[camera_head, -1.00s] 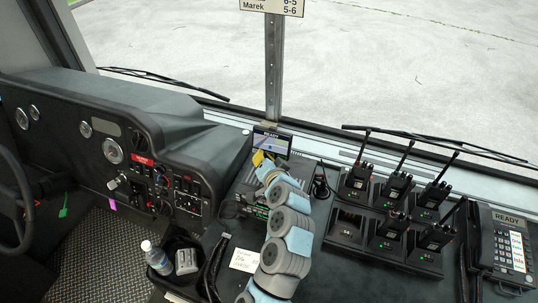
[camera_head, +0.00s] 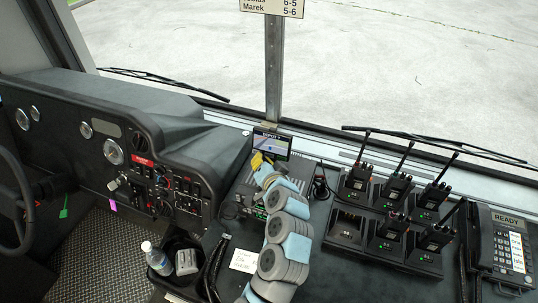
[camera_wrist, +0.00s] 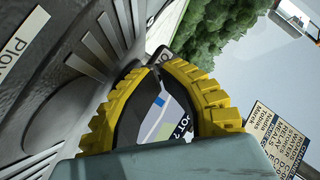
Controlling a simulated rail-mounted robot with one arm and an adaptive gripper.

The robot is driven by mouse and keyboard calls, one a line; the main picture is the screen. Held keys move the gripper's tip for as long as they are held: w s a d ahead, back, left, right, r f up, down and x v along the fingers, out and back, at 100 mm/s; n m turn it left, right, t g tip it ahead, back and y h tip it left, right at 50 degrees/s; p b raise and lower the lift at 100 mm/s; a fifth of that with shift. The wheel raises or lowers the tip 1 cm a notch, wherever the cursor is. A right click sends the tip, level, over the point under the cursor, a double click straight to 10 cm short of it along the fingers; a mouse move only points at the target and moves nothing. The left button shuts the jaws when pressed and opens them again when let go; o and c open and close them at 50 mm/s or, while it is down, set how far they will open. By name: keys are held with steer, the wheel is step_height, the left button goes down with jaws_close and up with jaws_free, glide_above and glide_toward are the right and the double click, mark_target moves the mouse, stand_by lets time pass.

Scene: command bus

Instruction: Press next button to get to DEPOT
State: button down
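A small navigation screen (camera_head: 271,144) stands on the dash at the foot of the windshield post. It shows a map with a dark header bar whose text is too small to read surely. In the wrist view the screen (camera_wrist: 172,125) shows through the gap between my fingers, with header letters like "OT" and a mark after them; the rest is hidden. My gripper (camera_head: 259,160) has yellow ribbed fingers and is just in front of the screen's lower left. In the wrist view the gripper's tips (camera_wrist: 154,68) meet, empty. The button is not clearly visible, and I cannot tell contact.
Radios in a charger (camera_head: 385,232) and a desk phone (camera_head: 503,250) stand on the right. The dashboard panel (camera_head: 165,187) is on the left. A bottle (camera_head: 156,257) and a paper note (camera_head: 244,260) lie near the front. A metal post (camera_head: 273,75) rises behind the screen.

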steer(key=shift+s, duration=0.1)
steer(key=shift+s+a+r+p, duration=0.25)
steer(key=shift+s+a+p, duration=0.1)
steer(key=shift+s, duration=0.35)
steer(key=shift+s+a+r+p, duration=0.25)
steer(key=shift+s+a+p, duration=0.1)
steer(key=shift+s, duration=0.35)
steer(key=shift+s+a+r, duration=0.1)
steer(key=shift+s+a, duration=0.15)
steer(key=shift+s, duration=0.5)
steer(key=shift+d, duration=0.1)
stand_by(0.3)
